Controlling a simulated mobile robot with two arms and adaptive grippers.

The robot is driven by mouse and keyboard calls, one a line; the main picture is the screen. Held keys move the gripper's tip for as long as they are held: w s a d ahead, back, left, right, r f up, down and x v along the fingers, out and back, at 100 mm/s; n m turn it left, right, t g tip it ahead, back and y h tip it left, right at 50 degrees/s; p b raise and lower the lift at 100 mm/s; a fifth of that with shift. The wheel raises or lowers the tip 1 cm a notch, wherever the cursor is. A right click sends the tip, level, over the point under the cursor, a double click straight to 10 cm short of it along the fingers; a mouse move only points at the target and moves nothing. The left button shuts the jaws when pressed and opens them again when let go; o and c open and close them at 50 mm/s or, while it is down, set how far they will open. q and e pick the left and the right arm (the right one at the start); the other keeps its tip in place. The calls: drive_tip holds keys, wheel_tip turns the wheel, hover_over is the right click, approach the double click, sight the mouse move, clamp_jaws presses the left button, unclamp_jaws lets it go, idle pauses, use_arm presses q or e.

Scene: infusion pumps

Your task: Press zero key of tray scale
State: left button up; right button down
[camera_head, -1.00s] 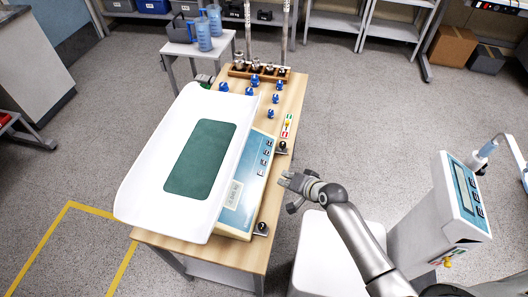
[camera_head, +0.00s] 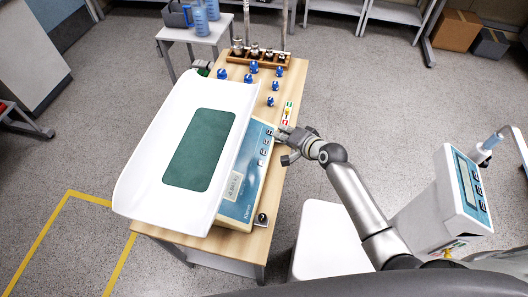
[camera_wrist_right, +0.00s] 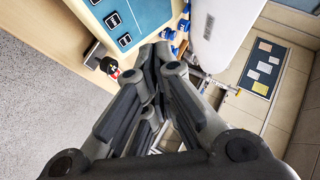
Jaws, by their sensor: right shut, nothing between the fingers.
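The tray scale has a wide white tray (camera_head: 150,170) with a green mat (camera_head: 200,150) on it. Its blue panel (camera_head: 250,160) runs along the right side of the tray, with a display (camera_head: 234,185) at the near end and a row of small keys (camera_head: 264,152) toward the far end. The key labels are too small to read. My right gripper (camera_head: 280,134) is shut and empty, at the panel's right edge beside the far keys. In the right wrist view its fingers (camera_wrist_right: 158,50) are together near the panel (camera_wrist_right: 135,15); contact cannot be told. My left gripper is not in view.
Several blue knobbed pieces (camera_head: 275,86) and a rack of metal weights (camera_head: 258,57) stand on the wooden table (camera_head: 262,235) beyond the scale. A levelling foot (camera_head: 262,218) sits at the near corner. Another device with a blue panel (camera_head: 469,185) stands at right.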

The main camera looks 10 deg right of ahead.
sight(264, 152)
drive_tip(key=a+f+b, duration=0.1)
drive_tip(key=f+b, duration=0.3)
drive_tip(key=w+a+f+b, duration=0.1)
drive_tip(key=f+b, duration=0.1)
drive_tip(key=f, duration=0.1)
drive_tip(key=shift+a, duration=0.35)
drive_tip(key=shift+w+a+f, duration=0.15)
drive_tip(key=shift+a+f, duration=0.05)
drive_tip(key=shift+f, duration=0.15)
idle(0.8)
drive_tip(key=shift+a+f+b, duration=0.15)
drive_tip(key=shift+f+b, duration=0.2)
drive_tip(key=shift+b, duration=0.05)
drive_tip(key=shift+a+f, duration=0.1)
drive_tip(key=shift+f, duration=0.25)
idle(0.4)
idle(0.3)
drive_tip(key=shift+d+r+p, duration=0.3)
drive_tip(key=shift+r+p, duration=0.2)
drive_tip(key=shift+r, duration=0.2)
